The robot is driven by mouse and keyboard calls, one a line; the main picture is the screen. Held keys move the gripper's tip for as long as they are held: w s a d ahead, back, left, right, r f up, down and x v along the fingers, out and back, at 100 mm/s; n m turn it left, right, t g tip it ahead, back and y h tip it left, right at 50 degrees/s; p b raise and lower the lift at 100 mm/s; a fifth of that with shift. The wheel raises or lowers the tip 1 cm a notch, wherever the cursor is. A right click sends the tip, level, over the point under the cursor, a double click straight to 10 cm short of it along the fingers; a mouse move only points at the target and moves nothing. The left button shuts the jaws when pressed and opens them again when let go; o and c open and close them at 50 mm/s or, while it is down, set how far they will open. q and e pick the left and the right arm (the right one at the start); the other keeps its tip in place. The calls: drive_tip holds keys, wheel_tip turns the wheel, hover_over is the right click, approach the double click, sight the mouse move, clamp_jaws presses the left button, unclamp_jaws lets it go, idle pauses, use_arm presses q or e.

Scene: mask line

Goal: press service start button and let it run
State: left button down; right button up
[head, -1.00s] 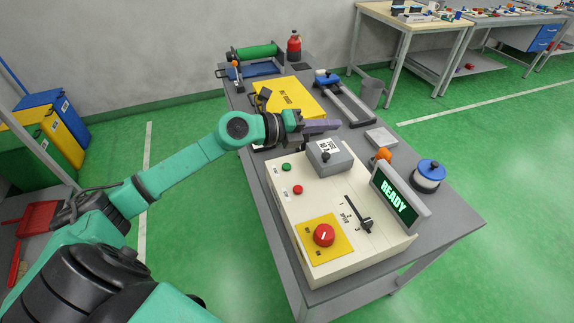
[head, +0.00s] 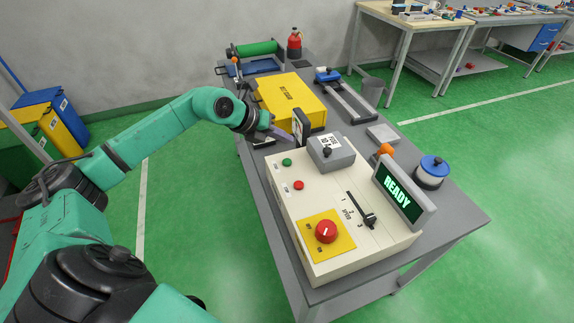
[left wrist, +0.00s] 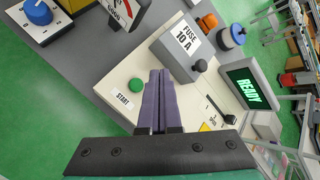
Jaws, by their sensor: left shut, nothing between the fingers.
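The cream control panel (head: 320,200) lies on the grey table. Its green button (head: 287,162) is at the far left; in the left wrist view this green button (left wrist: 137,85) sits beside a START label (left wrist: 123,101). A red button (head: 299,185) is nearer. The display (head: 397,196) reads READY in green. My left gripper (head: 290,137) is shut and empty, its purple fingers (left wrist: 158,85) just beyond the panel's far edge in the head view, above and apart from the green button. In the wrist view the fingers point past the button's right side. My right gripper is out of view.
A grey fuse box (head: 331,153) stands on the panel close to the gripper. A dark gauge (head: 300,124) stands behind the fingers. A red knob (head: 326,232) on a yellow plate and a speed lever (head: 368,219) are nearer. A yellow case (head: 288,98) is farther back.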

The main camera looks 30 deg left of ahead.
sight(284, 163)
use_arm(q)
wheel_tip(284, 163, down, 6)
drive_tip(key=b, duration=0.3)
drive_tip(key=shift+r, duration=0.15)
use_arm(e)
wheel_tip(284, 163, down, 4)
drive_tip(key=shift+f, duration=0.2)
use_arm(q)
drive_tip(key=shift+b, duration=0.3)
idle(1.0)
drive_tip(key=shift+f, duration=0.4)
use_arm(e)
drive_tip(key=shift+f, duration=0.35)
